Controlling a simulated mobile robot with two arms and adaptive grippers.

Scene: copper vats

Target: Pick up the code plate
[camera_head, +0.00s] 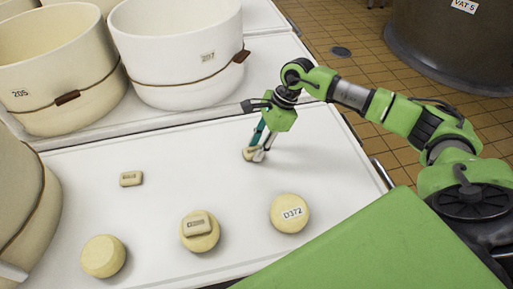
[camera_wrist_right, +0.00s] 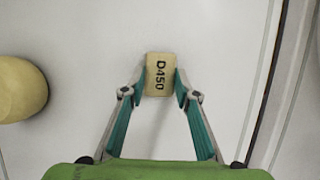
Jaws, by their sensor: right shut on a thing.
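A small cream code plate (camera_wrist_right: 160,75) marked D450 sits between the two fingertips of my right gripper (camera_wrist_right: 161,85) in the right wrist view. The gripper is shut on its two sides. In the head view my right gripper (camera_head: 258,150) points down at the white table's middle, and the plate (camera_head: 249,154) shows partly at its fingertips. I cannot tell whether it touches the table. A second code plate (camera_head: 131,179) lies flat on the table at left. A third plate (camera_head: 197,225) rests on top of a round cheese (camera_head: 200,241). My left gripper is out of view.
A cheese marked D372 (camera_head: 290,213) and a plain cheese (camera_head: 103,257) stand on the white table (camera_head: 160,150). Tubs marked 205 (camera_head: 50,65) and 207 (camera_head: 180,50) stand behind. A dark vat (camera_head: 455,45) is at back right. The table between gripper and left plate is clear.

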